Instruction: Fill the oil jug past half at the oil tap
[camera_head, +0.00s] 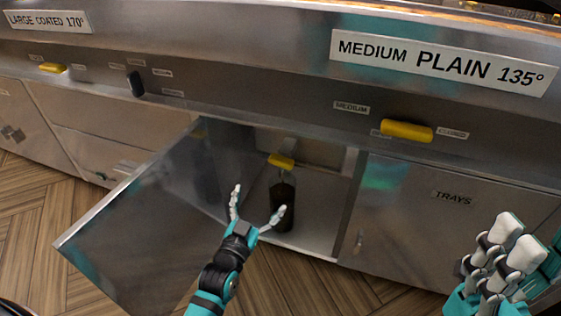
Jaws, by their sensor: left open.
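The oil jug (282,213) is a dark, upright container inside an open cupboard below the counter. A tap with a yellow handle (281,161) is just above it; whether oil runs is not visible. The oil level cannot be made out. My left gripper (259,199) is open and empty in front of the cupboard, its fingers spread, with one fingertip overlapping the jug in the picture. Contact cannot be told. My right gripper (516,240) is at the lower right, away from the jug, with no object seen in it.
The open cupboard door (150,225) stands out to the left of my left gripper. A closed door labelled TRAYS (440,225) is to the right. Another yellow handle (406,131) juts from the front panel above. Wooden floor (300,285) lies below.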

